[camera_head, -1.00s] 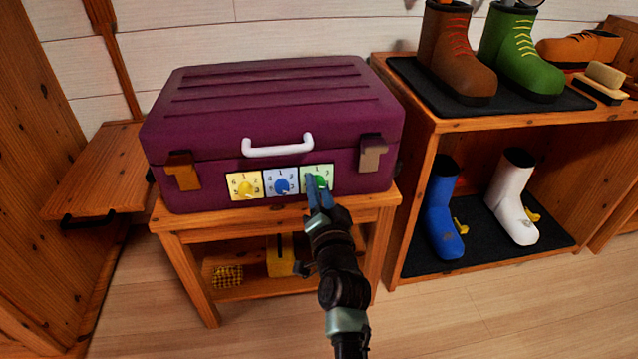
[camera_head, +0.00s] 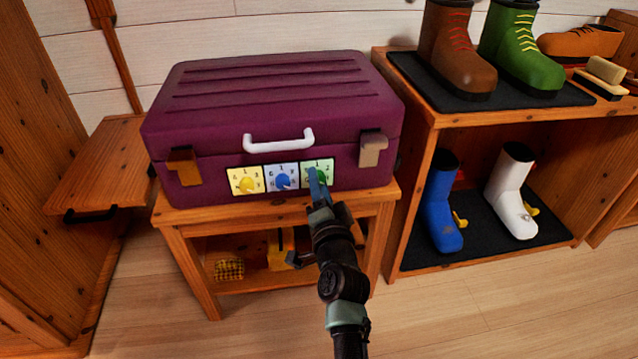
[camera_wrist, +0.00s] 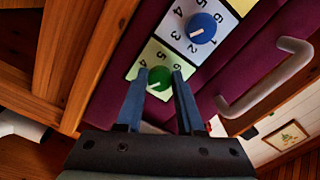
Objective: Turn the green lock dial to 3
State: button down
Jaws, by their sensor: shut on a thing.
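The green lock dial (camera_head: 319,177) is the right one of three dials on the front of the purple suitcase (camera_head: 270,103). My gripper (camera_wrist: 159,72) is shut on this dial. In the head view my gripper (camera_head: 317,178) covers part of the dial and its plate. The number the green dial points to is not clear.
The blue dial (camera_wrist: 201,28) and the yellow dial (camera_head: 246,185) are to the left in the head view. A white handle (camera_head: 278,146) and two latches are close by. The suitcase rests on a wooden stand (camera_head: 186,250). A shelf with boots (camera_head: 443,205) stands at the right.

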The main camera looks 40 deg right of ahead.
jog(key=c, duration=0.5)
grip_release()
jog(key=p+v, duration=0.4)
jog(key=v, duration=0.9)
